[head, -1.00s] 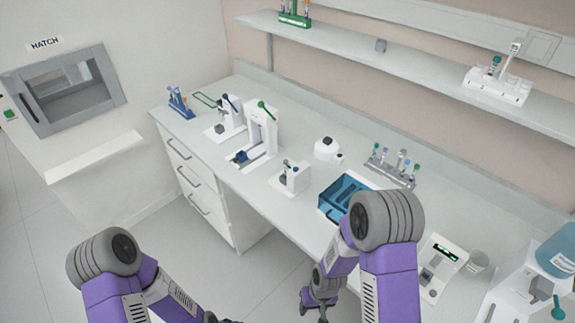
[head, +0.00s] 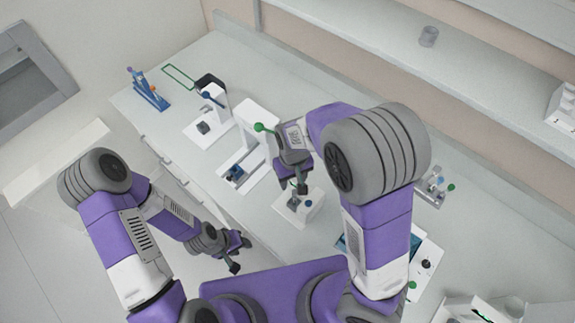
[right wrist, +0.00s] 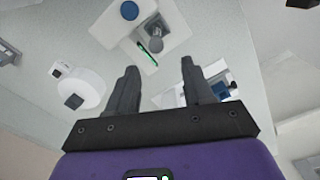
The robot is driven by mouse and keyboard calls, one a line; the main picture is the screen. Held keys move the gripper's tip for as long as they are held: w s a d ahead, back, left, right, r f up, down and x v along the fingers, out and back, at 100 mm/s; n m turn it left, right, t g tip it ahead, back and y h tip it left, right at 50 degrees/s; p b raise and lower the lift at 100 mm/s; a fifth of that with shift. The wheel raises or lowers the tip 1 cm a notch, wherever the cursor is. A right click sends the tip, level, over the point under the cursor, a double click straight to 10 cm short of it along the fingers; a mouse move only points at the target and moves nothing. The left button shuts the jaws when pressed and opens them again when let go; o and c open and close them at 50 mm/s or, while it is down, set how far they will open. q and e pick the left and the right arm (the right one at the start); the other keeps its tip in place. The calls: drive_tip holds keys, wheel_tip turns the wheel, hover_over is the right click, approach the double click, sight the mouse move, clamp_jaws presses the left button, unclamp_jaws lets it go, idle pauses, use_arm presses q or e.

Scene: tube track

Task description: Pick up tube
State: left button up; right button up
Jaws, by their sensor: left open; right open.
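My right gripper (head: 293,187) is open and empty, pointing down over a small white device (head: 289,214) on the bench. In the right wrist view its fingers (right wrist: 160,68) are apart, with the device (right wrist: 113,28) beyond their tips. The device has a blue round part (right wrist: 129,10), a grey knob-like part (right wrist: 156,30) and a thin green piece, perhaps a tube (right wrist: 151,46). Nothing lies between the fingers. Tubes with coloured caps stand in a blue rack (head: 149,92) at the far left of the bench. My left gripper (head: 240,256) is open and empty, low in front of the bench.
A tall white device (head: 258,124) with a green lever stands left of my right gripper. Another white device (head: 208,125) is farther left. A shelf (head: 400,40) runs along the wall.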

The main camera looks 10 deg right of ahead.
drive_tip(key=f, duration=0.2)
drive_tip(key=s+f, duration=0.1)
drive_tip(key=f, duration=0.3)
drive_tip(key=shift+s+d+b, duration=0.25)
drive_tip(key=shift+d+b, duration=0.05)
drive_tip(key=shift+b, duration=0.1)
drive_tip(key=shift+w+f, duration=0.1)
drive_tip(key=shift+f, duration=0.4)
drive_tip(key=c, duration=0.9)
drive_tip(key=shift+r, duration=0.15)
wheel_tip(320, 180, up, 18)
drive_tip(key=p, duration=0.3)
